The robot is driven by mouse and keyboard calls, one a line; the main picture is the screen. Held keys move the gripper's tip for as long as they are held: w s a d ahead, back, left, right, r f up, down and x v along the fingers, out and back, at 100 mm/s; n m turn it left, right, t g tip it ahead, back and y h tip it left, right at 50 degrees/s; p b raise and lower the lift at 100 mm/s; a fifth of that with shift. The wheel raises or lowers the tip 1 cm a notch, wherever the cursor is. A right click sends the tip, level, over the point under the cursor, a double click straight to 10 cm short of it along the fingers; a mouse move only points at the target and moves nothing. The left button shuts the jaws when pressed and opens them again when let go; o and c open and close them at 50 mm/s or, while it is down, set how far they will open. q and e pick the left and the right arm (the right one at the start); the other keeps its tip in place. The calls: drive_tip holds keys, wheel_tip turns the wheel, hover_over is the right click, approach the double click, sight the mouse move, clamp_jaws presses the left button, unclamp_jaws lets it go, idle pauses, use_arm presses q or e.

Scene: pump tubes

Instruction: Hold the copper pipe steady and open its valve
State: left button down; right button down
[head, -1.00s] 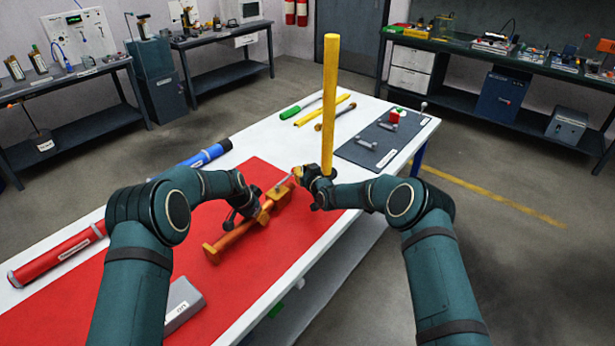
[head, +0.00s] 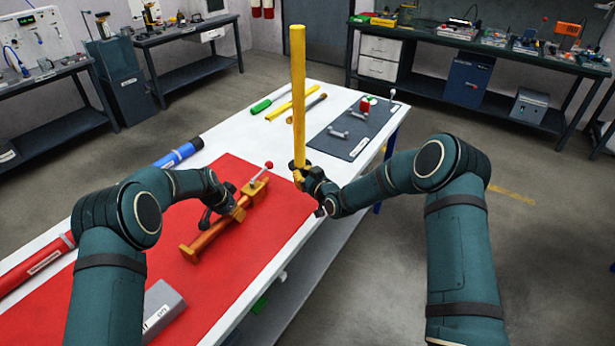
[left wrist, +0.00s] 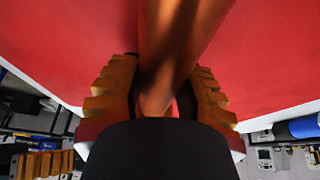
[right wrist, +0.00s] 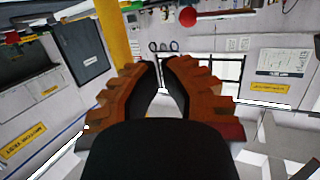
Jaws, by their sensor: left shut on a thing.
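The copper pipe (head: 208,240) lies on the red mat, pointing away to the right, with its valve body (head: 253,190) at the far end. The valve lever stands off the body and ends in a red knob (head: 268,165). My left gripper (head: 232,209) is shut on the pipe just before the valve; in the left wrist view the pipe (left wrist: 165,45) runs between the fingers. My right gripper (head: 300,175) is right of the knob and apart from it. Its fingertips (right wrist: 162,62) come close together with nothing seen between them. A red ball, seemingly the knob (right wrist: 188,17), shows beyond them.
A tall yellow post (head: 298,90) rises right behind my right gripper; its foot is hidden. A dark mat (head: 345,150) with small parts lies at the far right of the table. A grey block (head: 163,306) lies near the front of the red mat (head: 225,275).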

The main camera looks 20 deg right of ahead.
use_arm(q)
drive_tip(key=shift+s+f, duration=0.1)
use_arm(e)
drive_tip(key=shift+s+d+r, duration=0.2)
drive_tip(key=shift+s+d, duration=0.35)
drive_tip(key=shift+s, duration=0.35)
use_arm(q)
drive_tip(key=c, duration=0.6)
unclamp_jaws()
